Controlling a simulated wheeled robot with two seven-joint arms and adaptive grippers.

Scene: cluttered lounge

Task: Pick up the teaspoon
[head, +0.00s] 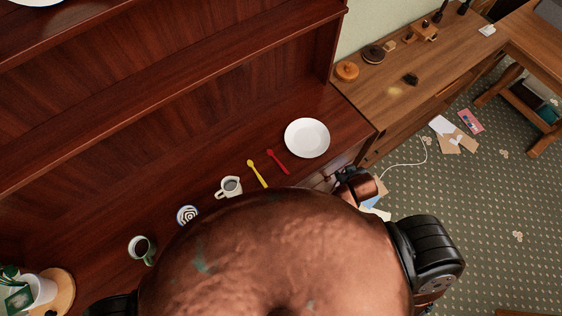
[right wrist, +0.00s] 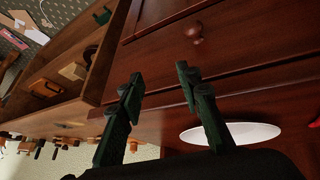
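Two small spoons lie side by side on the dark red wooden cabinet top: a yellow spoon (head: 258,174) and a red spoon (head: 278,162). I cannot tell which is the teaspoon. My right gripper (head: 341,176) is beside the cabinet's front, to the right of the spoons and apart from them. In the right wrist view its two dark fingers (right wrist: 160,76) are spread, with nothing between them. A small red bit, probably the red spoon (right wrist: 315,122), shows at that view's right edge. My left gripper is out of view.
A white plate (head: 307,138) lies right of the spoons. A white mug (head: 229,187), a patterned round item (head: 187,215) and a green mug (head: 142,249) stand to the left. Drawers with a round knob (right wrist: 195,40) face the right gripper. My own body hides the cabinet's near part.

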